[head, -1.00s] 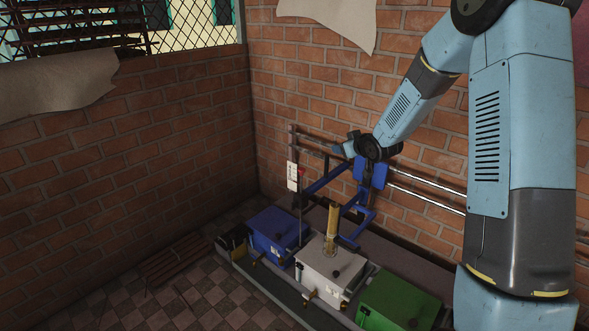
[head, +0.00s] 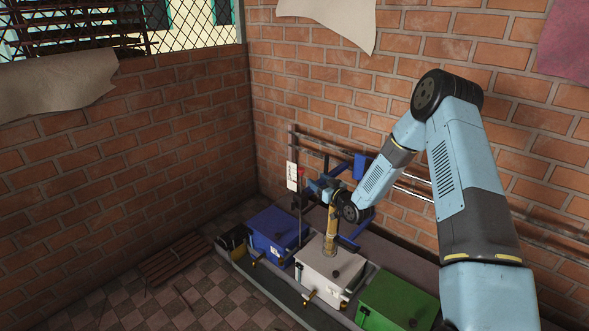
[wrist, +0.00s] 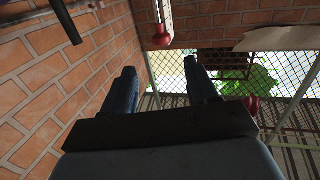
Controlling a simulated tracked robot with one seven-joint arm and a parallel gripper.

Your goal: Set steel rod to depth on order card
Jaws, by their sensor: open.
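A thin dark upright rod (head: 300,208) with a red knob (head: 302,171) stands between the blue and white boxes; I cannot tell whether it is the steel rod. A white marked card (head: 292,177) hangs beside the knob; its writing is too small to read. My gripper (head: 313,187) is just right of the rod, pointing left. In the wrist view my gripper (wrist: 159,68) is open and empty. A red ball (wrist: 161,41) at the end of a white strip (wrist: 159,12) shows beyond the gap between the fingertips. Another red ball (wrist: 253,105) is to the right.
A brass cylinder (head: 333,222) stands on the white box (head: 327,268), close below my wrist. A blue box (head: 272,234) is at left, a green box (head: 398,301) at right. Horizontal rails (head: 415,186) run along the brick wall. A dark bar (wrist: 66,18) shows upper left in the wrist view.

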